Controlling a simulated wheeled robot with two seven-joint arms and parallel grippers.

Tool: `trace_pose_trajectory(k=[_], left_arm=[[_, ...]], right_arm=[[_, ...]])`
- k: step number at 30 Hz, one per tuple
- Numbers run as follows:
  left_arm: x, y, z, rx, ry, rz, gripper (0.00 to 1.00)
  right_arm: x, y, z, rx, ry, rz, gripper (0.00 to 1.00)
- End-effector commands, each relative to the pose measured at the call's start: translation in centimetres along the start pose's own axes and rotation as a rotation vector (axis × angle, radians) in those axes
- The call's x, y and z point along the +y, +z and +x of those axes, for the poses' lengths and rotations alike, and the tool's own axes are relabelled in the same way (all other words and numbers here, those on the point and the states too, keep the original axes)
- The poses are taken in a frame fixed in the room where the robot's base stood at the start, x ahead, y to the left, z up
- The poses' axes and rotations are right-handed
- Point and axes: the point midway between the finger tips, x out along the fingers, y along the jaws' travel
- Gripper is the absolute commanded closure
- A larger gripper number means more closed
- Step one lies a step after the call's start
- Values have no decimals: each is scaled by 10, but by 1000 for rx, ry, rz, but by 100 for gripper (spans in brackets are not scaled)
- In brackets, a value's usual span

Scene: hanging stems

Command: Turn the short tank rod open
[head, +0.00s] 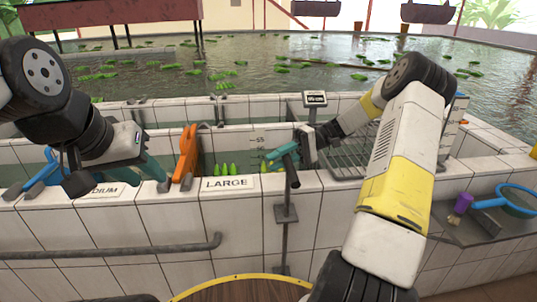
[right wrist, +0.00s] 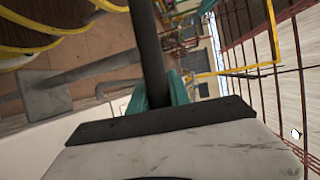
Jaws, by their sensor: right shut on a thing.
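The tank rod (head: 284,240) is a thin grey upright bar with flat plates on the tiled tank's front wall, beside the LARGE label (head: 227,183). My right gripper (head: 283,154) is at its top end, above the wall's rim, with teal fingers closed on a dark bar. In the right wrist view the dark bar (right wrist: 147,45) runs between the teal fingers (right wrist: 160,95), and a grey rod with a square plate (right wrist: 45,92) shows at left.
An orange upright piece (head: 187,155) and a blue one (head: 45,172) stand on the rim at left. A wire rack (head: 347,160) sits behind my right arm. A blue-rimmed net (head: 515,203) and purple brush (head: 460,206) lie on the right shelf. A grey rail (head: 120,250) crosses the front wall.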

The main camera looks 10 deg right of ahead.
Motion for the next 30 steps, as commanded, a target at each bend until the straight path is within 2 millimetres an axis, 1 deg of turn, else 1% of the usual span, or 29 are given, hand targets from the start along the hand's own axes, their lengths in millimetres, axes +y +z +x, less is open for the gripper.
trace_pose_trajectory(k=[3, 4, 7, 16, 19, 23, 27, 30], left_arm=[[0, 0, 0, 0, 0, 0, 64], [0, 0, 0, 0, 0, 0, 64], [0, 0, 0, 0, 0, 0, 64], [0, 0, 0, 0, 0, 0, 64], [0, 0, 0, 0, 0, 0, 64], [0, 0, 0, 0, 0, 0, 64], [0, 0, 0, 0, 0, 0, 64], [0, 0, 0, 0, 0, 0, 64]], right_arm=[[1, 0, 1, -2, 2, 1, 100], [1, 0, 1, -2, 2, 0, 75], [1, 0, 1, -1, 2, 0, 55], [0, 0, 0, 0, 1, 0, 55], [0, -1, -6, 1, 1, -1, 55], [1, -1, -25, 3, 2, -2, 55], [1, -1, -50, 3, 2, -2, 55], [1, -1, -64, 2, 1, -1, 55]])
